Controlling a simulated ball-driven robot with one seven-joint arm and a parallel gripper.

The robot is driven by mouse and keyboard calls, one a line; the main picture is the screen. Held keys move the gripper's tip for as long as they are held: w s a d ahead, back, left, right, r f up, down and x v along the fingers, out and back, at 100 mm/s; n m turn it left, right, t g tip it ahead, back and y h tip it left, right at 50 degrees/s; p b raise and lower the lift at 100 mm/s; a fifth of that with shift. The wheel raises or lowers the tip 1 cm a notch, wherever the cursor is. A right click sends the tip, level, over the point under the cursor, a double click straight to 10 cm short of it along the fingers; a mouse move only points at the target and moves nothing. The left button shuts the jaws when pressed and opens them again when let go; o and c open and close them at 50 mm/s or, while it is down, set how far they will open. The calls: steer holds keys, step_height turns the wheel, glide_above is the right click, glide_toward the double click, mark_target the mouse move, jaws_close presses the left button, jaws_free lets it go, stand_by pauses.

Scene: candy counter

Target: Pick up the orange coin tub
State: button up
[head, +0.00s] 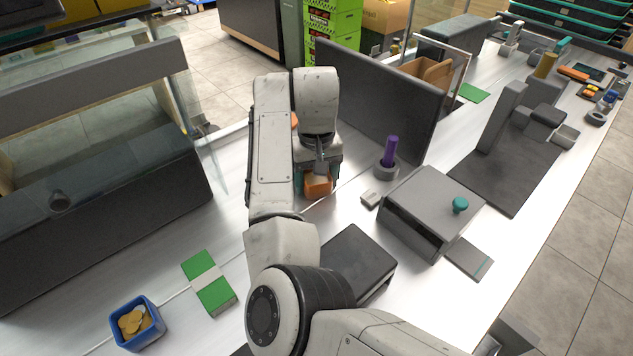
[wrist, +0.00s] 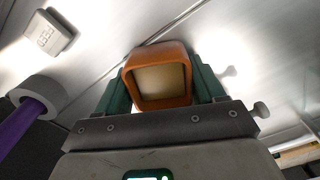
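The orange coin tub (wrist: 158,78) is in the middle of the wrist view, its opening facing the camera and its inside pale. My gripper (wrist: 162,84) has a teal finger on each side of it. No gap shows between the fingers and the tub walls, so the gripper looks shut on it. In the head view the orange tub (head: 318,187) shows under my gripper (head: 319,181), partly hidden by it. I cannot tell whether the tub rests on the counter or is just above it.
A purple cylinder stands in a grey ring holder (head: 386,171) to the right, beside a small pale block (head: 371,198). A grey box (head: 428,205) with a teal knob is nearby. A dark upright panel (head: 385,95) stands behind. A blue tub of coins (head: 137,322) is front left, near a green-and-white pack (head: 209,282).

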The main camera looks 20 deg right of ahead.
steer(key=c, duration=0.6)
steer(key=shift+r, duration=0.2)
